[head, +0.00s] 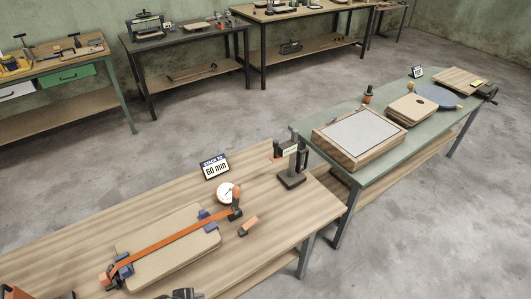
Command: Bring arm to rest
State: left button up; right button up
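A stack of tan curved boards (165,262) lies on the wooden bench (75,248). An orange strap (170,241) runs lengthwise over it, with blue corner pieces (209,219) at the ends. A round white dial (228,193) stands beside the strap's far end. At the bottom edge, cut off, are a dark shape (182,294) and an orange and dark shape at the left corner (18,293). They may be parts of my grippers, but too little shows to be sure or to tell their opening.
A sign reading 60 mm (215,167), a dark upright stand (291,165) and a small orange block (248,226) are on the bench. A green table (330,183) at right holds a framed panel (360,135) and boards (411,108). Other benches line the wall; grey floor lies between.

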pick_arm(q)
jog(key=s+a+f+m+g+y+b, duration=0.1)
jog(key=s+a+f+m+b, duration=0.2)
jog(key=s+f+m, duration=0.3)
jog(key=s+a+f+m+y+b, duration=0.2)
jog(key=s+f+m, duration=0.4)
jog(key=s+f, duration=0.4)
jog(key=s+a+f+m+g+y+b, duration=0.1)
jog(key=s+a+f+m+b, duration=0.3)
jog(key=s, duration=1)
notch_tip(320, 180, down, 4)
jog(key=m, duration=0.3)
jog(key=shift+s+a+g+y, duration=0.15)
jog(key=shift+a+g+y, duration=0.15)
jog(key=shift+a+y, duration=0.1)
pick_arm(e)
notch_tip(320, 180, down, 10)
jog(key=s, duration=0.1)
jog(key=shift+s+d+r, duration=0.15)
jog(key=shift+s+d, duration=0.05)
jog(key=shift+s, duration=0.05)
pick_arm(q)
jog(key=shift+r, duration=0.1)
jog(key=shift+c, duration=0.4)
pick_arm(e)
jog(key=shift+w, duration=0.1)
